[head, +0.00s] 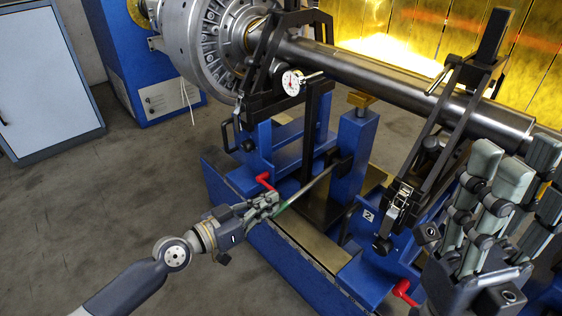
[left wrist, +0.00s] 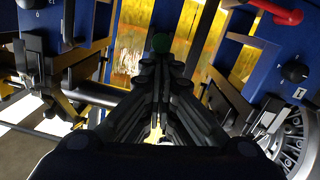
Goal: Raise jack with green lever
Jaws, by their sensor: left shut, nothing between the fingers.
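The jack (head: 354,140) is a blue post with a brass-coloured top, standing below the long steel shaft (head: 400,80). A slim metal lever (head: 318,184) slopes from its base down to the left. The lever's green end (head: 284,207) is beside my left fingertips; in the left wrist view the green knob (left wrist: 161,42) shows just beyond them. My left gripper (head: 274,203) is shut and empty; I cannot tell whether it touches the lever. Its fingers (left wrist: 160,70) converge in the left wrist view. My right gripper (head: 515,165) is at the right, its fingers raised and spread apart.
A dial gauge (head: 291,83) is above. A rotor housing (head: 215,40) is behind. Open floor (head: 90,190) lies to the left.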

